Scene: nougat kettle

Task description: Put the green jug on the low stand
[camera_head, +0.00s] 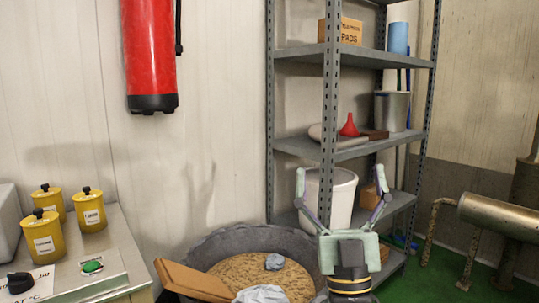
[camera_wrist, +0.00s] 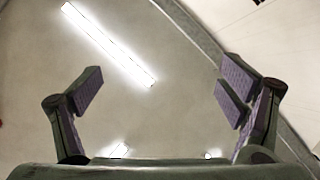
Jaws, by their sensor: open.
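I cannot make out a green jug or a low stand in either view. My gripper (camera_head: 341,181) is open and empty, pointing up in front of the metal shelf unit in the head view. In the wrist view my gripper (camera_wrist: 160,90) shows its two fingers wide apart with nothing between them. Behind them are only the ceiling and its lights.
A grey shelf unit (camera_head: 330,148) holds a white bucket (camera_head: 333,196), a red funnel (camera_head: 349,126) and a metal pot (camera_head: 391,111). A large kettle (camera_head: 250,238) stands below. Yellow canisters (camera_head: 44,236) sit on a left counter (camera_head: 120,262). A pipe (camera_head: 495,215) is at right.

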